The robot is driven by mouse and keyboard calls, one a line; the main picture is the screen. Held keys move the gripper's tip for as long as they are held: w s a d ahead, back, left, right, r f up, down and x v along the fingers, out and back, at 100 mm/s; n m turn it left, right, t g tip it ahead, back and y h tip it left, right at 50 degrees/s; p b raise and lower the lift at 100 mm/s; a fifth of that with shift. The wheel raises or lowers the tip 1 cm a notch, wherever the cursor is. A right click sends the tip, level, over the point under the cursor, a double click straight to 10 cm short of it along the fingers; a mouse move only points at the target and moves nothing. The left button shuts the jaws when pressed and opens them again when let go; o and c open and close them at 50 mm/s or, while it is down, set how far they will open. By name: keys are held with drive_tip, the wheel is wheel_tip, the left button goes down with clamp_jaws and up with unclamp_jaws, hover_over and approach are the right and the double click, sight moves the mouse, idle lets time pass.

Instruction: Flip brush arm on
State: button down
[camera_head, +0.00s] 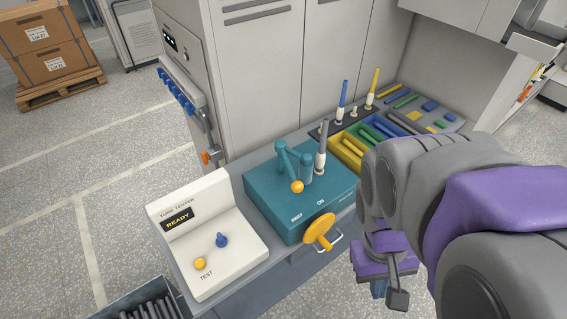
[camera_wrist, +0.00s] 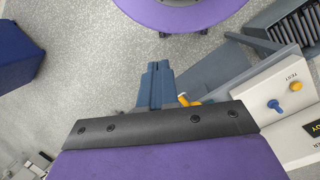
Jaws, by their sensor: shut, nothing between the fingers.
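The teal machine (camera_head: 262,196) sits on the bench in the head view, with white lettering that seems to read REST and ON on its top. A teal brush arm (camera_head: 284,160) stands tilted on it, beside a short teal post (camera_head: 306,166).
A yellow handwheel (camera_head: 319,230) sticks out of the machine's front. The white tube tester (camera_head: 205,245) stands left, showing READY. A bin of dark rods (camera_head: 145,304) is at lower left.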

sight(293, 175)
drive_tip(key=w+d+r+n+h, duration=0.2)
drive_tip(key=w+d+h, duration=0.1)
drive_tip(key=w, duration=0.4)
drive_tip(key=w+a+n+h+p, duration=0.1)
drive_tip(key=w+a+n+h, duration=0.25)
drive_tip(key=w, duration=0.45)
drive_tip(key=w+a+n+h, duration=0.3)
drive_tip(key=w+n+h, duration=0.1)
drive_tip(key=w, duration=0.4)
drive_tip(key=w+a+f+n+t+h, duration=0.1)
drive_tip(key=w+a+f+n+t, duration=0.15)
drive_tip(key=a, duration=0.35)
drive_tip(key=w+a+f+n+t+h, duration=0.2)
drive_tip(key=w+a+n, duration=0.1)
drive_tip(key=a, duration=0.3)
drive_tip(key=s+a+f+n+t, duration=0.1)
drive_tip(key=a+f+n+t, duration=0.1)
drive_tip(key=a, duration=0.5)
drive_tip(key=s+a+f+n+t+p, duration=0.1)
drive_tip(key=s+a+f+n+t, duration=0.1)
drive_tip(key=a+f+n, duration=0.3)
drive_tip(key=shift+a+f+t+y, duration=0.35)
drive_tip(key=shift+a+f, duration=0.6)
drive_tip(key=shift+w+d, duration=0.1)
drive_tip(key=shift+d, duration=0.05)
